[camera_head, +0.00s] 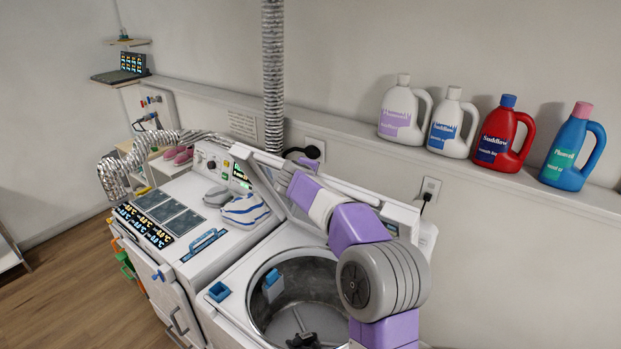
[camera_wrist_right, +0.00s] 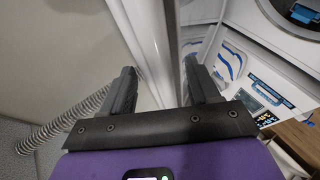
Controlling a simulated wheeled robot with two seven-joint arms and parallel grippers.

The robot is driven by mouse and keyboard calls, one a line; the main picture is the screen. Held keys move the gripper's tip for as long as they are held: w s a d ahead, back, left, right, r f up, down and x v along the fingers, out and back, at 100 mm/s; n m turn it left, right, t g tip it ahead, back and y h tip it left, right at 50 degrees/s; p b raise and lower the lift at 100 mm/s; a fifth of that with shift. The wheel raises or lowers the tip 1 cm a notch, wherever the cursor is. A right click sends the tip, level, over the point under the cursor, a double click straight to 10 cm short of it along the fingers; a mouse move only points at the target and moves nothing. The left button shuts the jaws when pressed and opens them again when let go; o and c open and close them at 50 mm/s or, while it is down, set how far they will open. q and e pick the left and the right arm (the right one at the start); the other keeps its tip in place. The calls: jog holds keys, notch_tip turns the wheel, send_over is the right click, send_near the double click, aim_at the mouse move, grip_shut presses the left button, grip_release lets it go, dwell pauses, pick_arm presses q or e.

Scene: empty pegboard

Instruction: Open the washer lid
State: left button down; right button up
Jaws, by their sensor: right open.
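The white washer (camera_head: 236,283) stands at the bottom middle of the head view, its round metal drum (camera_head: 290,318) exposed. Its lid (camera_head: 262,178) is raised and leans toward the wall behind; my right arm covers much of it. My right gripper (camera_head: 287,172) is at the lid's upper edge, partly hidden by my arm. In the right wrist view my right gripper (camera_wrist_right: 160,82) has its two dark fingers apart. The edge of the lid (camera_wrist_right: 167,45) runs between them; contact with either finger cannot be told. My left gripper is not in view.
A dryer-like machine (camera_head: 182,215) with folded cloth (camera_head: 245,210) on top stands left. Several detergent bottles, one red (camera_head: 503,137), line the wall ledge (camera_head: 480,178) at right. A silver duct (camera_head: 273,80) rises behind the machines. Wooden floor (camera_head: 60,270) is clear at left.

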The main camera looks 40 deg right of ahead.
jog(key=b+v, duration=0.1)
jog(key=v, duration=0.4)
jog(key=shift+s, duration=0.25)
